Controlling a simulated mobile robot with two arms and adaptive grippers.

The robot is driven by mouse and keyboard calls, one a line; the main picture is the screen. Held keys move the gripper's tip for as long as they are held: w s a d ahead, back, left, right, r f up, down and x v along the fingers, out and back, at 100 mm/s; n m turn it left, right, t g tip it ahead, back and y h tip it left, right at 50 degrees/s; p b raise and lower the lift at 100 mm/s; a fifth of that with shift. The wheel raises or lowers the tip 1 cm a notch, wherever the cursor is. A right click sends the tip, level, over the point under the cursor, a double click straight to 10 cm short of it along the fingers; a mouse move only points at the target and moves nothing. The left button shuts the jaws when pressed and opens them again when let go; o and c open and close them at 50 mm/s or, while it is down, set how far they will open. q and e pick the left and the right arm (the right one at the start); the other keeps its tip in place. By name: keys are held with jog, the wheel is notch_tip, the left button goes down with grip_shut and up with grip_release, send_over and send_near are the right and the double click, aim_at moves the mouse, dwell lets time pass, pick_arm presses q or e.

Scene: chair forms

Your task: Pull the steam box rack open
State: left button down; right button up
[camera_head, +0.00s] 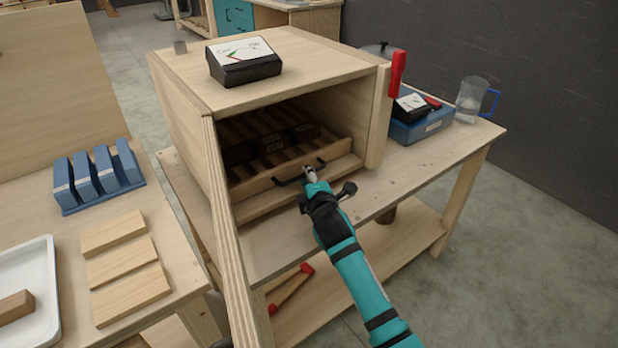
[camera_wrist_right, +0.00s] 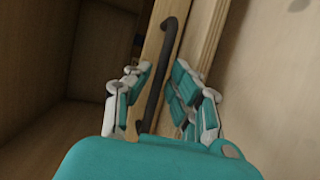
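The steam box (camera_head: 260,75) is a wooden box on the workbench, its door (camera_head: 232,235) swung open at the left. Inside, the slatted rack (camera_head: 262,192) carries several dark blocks. The rack has a dark bar handle (camera_head: 300,172) on its front; the handle also shows in the right wrist view (camera_wrist_right: 169,45). My right gripper (camera_head: 310,172) is at the handle's right part. In the right wrist view its fingers (camera_wrist_right: 162,80) are apart, with the handle running between them; I cannot tell whether they touch it. My left gripper is not in view.
A dark device (camera_head: 243,62) sits on the box. A red-handled latch or tool (camera_head: 397,74), blue case (camera_head: 420,127) and clear jug (camera_head: 471,99) are at the right. A left table holds a blue rack (camera_head: 99,180), boards (camera_head: 126,263) and white tray (camera_head: 28,290).

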grip_shut()
jog(key=shift+s, duration=0.1)
jog(key=shift+s+d+r+p, duration=0.1)
jog(key=shift+s+d+p, duration=0.35)
jog(key=shift+p, duration=0.25)
jog(key=s+d+p, duration=0.5)
jog(key=s+d, duration=0.3)
jog(key=s, duration=0.3)
jog(key=s+d+p, duration=0.6)
jog(key=s+d, duration=0.2)
jog(key=s, duration=0.3)
jog(key=shift+s, duration=0.3)
jog(key=shift+d, duration=0.1)
